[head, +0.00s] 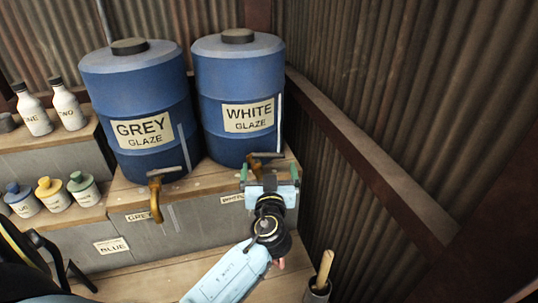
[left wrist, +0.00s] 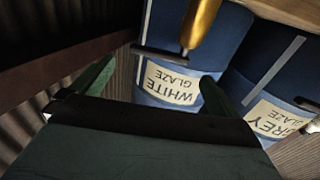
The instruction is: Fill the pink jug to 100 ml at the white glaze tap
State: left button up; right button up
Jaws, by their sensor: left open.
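The blue WHITE GLAZE drum (head: 237,85) stands upright at the back; its label shows inverted in the left wrist view (left wrist: 172,83). Its brass tap (left wrist: 200,22) with a dark lever (left wrist: 160,52) shows in the left wrist view; in the head view the lever (head: 265,155) shows above my gripper, which hides most of the tap. My left gripper (head: 269,170) is open, its green fingers apart with nothing seen between them, close to this tap. Whether it touches is unclear. A small pink patch (head: 281,264) shows beside my left wrist, perhaps the jug, mostly hidden. My right gripper is out of view.
The GREY GLAZE drum (head: 135,105) with its brass tap (head: 156,195) stands left of the white one. Small jars (head: 50,192) and white bottles (head: 67,107) sit further left. A corrugated wall (head: 400,90) closes the right side. A dark pot with a wooden handle (head: 324,268) stands lower right.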

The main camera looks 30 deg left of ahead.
aim_at(269, 156)
pick_arm(q)
jog(key=x, duration=0.4)
jog(key=shift+w+a+p, duration=0.2)
jog(key=shift+w+p, duration=0.15)
jog(key=shift+p, duration=0.05)
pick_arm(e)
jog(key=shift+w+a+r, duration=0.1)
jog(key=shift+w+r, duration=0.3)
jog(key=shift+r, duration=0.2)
